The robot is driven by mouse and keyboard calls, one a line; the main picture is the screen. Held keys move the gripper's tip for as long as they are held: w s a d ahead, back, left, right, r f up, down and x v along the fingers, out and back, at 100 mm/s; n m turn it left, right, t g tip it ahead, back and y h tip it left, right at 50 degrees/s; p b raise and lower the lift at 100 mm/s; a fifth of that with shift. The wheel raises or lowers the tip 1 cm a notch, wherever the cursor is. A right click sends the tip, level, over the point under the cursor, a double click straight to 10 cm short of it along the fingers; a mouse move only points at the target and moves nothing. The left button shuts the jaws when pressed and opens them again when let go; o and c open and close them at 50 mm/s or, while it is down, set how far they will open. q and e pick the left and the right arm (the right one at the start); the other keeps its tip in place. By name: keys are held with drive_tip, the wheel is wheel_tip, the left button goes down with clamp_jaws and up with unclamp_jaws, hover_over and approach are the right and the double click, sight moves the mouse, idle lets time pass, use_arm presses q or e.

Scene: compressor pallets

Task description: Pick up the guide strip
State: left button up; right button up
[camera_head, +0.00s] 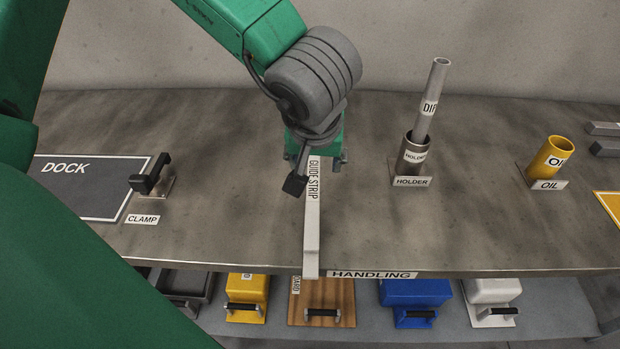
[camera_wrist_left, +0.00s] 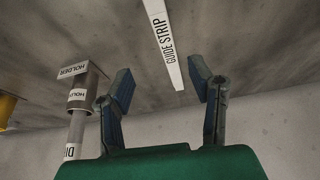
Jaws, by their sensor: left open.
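The guide strip (camera_head: 312,215) is a long, narrow white bar with its name in black. My left gripper (camera_head: 315,165) is above the strip's far end and hides that part in the head view. In the left wrist view the strip (camera_wrist_left: 165,45) shows beyond the open fingers of my left gripper (camera_wrist_left: 160,90), with its end lying between them in the picture. The fingers look empty. My right gripper is not in view.
A holder (camera_head: 414,160) with a grey dip tube (camera_head: 432,100) stands right of the strip. A yellow oil cup (camera_head: 549,158) is farther right. A black clamp (camera_head: 150,178) sits by the dock mat (camera_head: 85,205) at left. Several handled boxes are below the table's front edge.

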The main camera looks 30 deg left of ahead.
use_arm(q)
drive_tip(key=b, duration=0.2)
approach(309, 186)
drive_tip(key=shift+w+d+f, duration=0.25)
drive_tip(key=shift+f, duration=0.3)
drive_tip(key=shift+w+d+f, duration=0.2)
drive_tip(key=shift+d+f, duration=0.05)
drive_tip(key=shift+f, duration=0.3)
drive_tip(key=a+f, duration=0.1)
drive_tip(key=w+a+f, duration=0.1)
drive_tip(key=a+f, duration=0.1)
drive_tip(key=shift+f, duration=0.1)
drive_tip(key=f+b, duration=0.1)
drive_tip(key=w+f+b, duration=0.1)
drive_tip(key=f, duration=0.1)
drive_tip(key=shift+d, duration=0.15)
drive_tip(key=shift+w+d+f, duration=0.2)
drive_tip(key=shift+f, duration=0.1)
drive_tip(key=shift+s+a, duration=0.1)
drive_tip(key=shift+a, duration=0.2)
drive_tip(key=shift+a+f, duration=0.1)
drive_tip(key=shift+a, duration=0.35)
clamp_jaws()
drive_tip(key=shift+d, duration=0.1)
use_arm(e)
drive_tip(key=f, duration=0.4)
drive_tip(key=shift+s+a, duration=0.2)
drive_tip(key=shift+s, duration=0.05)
